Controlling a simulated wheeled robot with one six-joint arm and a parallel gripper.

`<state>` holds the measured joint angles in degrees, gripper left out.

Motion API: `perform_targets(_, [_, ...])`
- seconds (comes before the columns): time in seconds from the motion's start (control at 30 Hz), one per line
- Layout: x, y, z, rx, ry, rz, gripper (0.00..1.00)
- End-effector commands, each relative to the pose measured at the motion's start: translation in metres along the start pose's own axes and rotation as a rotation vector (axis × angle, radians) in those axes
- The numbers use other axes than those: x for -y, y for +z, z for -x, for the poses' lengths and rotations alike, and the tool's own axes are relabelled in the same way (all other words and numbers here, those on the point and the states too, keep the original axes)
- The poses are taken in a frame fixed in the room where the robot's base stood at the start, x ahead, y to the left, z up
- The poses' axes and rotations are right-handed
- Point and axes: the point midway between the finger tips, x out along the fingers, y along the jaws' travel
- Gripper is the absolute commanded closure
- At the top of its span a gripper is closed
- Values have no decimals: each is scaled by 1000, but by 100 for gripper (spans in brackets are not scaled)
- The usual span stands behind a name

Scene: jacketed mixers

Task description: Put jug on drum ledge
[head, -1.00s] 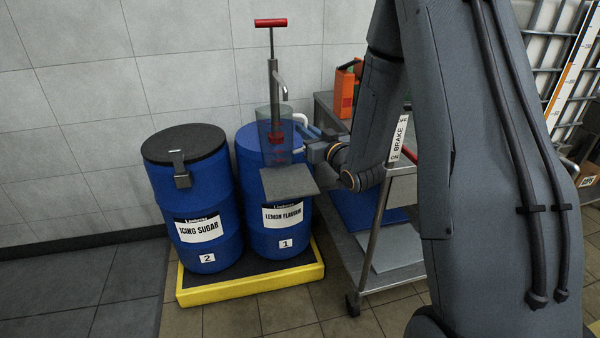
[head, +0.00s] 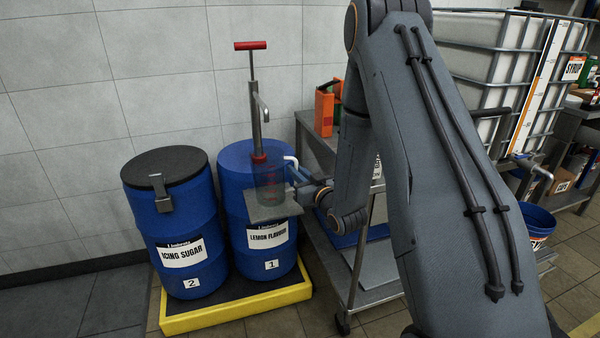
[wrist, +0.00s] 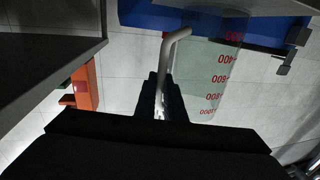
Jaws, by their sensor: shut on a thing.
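The jug (head: 268,186) is see-through, with a white handle and red marks. It is upright at the front of the blue lemon flavour drum (head: 238,208), over the grey drum ledge (head: 290,207). Its base overlaps the ledge in the head view; I cannot tell whether it touches. My gripper (head: 298,184) is at the jug's right side, shut on its handle. In the wrist view the jug (wrist: 215,85) appears upside down, its handle (wrist: 177,38) between my dark fingers (wrist: 160,100).
A pump (head: 255,110) with a red T-handle rises from the drum top behind the jug. The icing sugar drum (head: 172,222) stands to the left on the same yellow-edged pallet (head: 235,310). A metal cart (head: 350,285) with an orange thing (head: 324,112) stands right.

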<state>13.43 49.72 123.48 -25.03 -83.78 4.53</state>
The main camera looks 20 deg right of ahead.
Motion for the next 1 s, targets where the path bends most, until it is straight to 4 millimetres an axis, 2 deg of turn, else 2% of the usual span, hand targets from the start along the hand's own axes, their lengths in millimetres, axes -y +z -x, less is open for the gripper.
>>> perform_targets(0.37, [-1,5,0,-2,1,0,100])
perform_targets(0.4, [-1,6,0,-1,1,0,89])
perform_targets(0.5, [-1,5,0,-1,1,0,72])
perform_targets(0.87, [-1,2,0,-2,1,0,72])
perform_targets(1.0, [-2,3,16,0,4,0,72])
